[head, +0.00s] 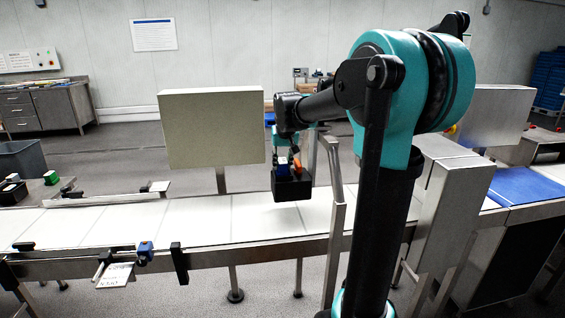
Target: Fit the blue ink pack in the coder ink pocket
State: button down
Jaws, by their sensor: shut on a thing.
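My gripper (289,152) is at the end of my arm, over the far side of the conveyor, and small in the head view. It is shut on the blue ink pack (282,166), a small blue block just below it. The pack is at the top of a black box (291,190), which looks like the coder with its ink pocket. An orange piece (297,166) shows just right of the pack. I cannot tell how deep the pack sits in the box, and the pocket's inside is hidden.
The pale conveyor (120,220) runs across the view. A grey panel on a post (212,130) stands left of the gripper. A metal frame (335,190) stands to its right. A green-topped block (51,178) and a white-topped block (13,178) are at far left.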

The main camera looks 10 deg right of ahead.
jog(key=c, duration=1.2)
grip_release()
jog(key=shift+f, duration=0.1)
jog(key=shift+r, duration=0.45)
jog(key=v, duration=1.2)
jog(key=s+d+f, duration=0.1)
jog(key=s+f, duration=0.7)
jog(key=f, duration=0.2)
jog(key=s+d+f, duration=0.1)
jog(key=s+f, duration=0.8)
jog(key=f, duration=0.2)
jog(key=s+d+f, duration=0.2)
jog(key=s+f, duration=0.7)
jog(key=f, duration=0.2)
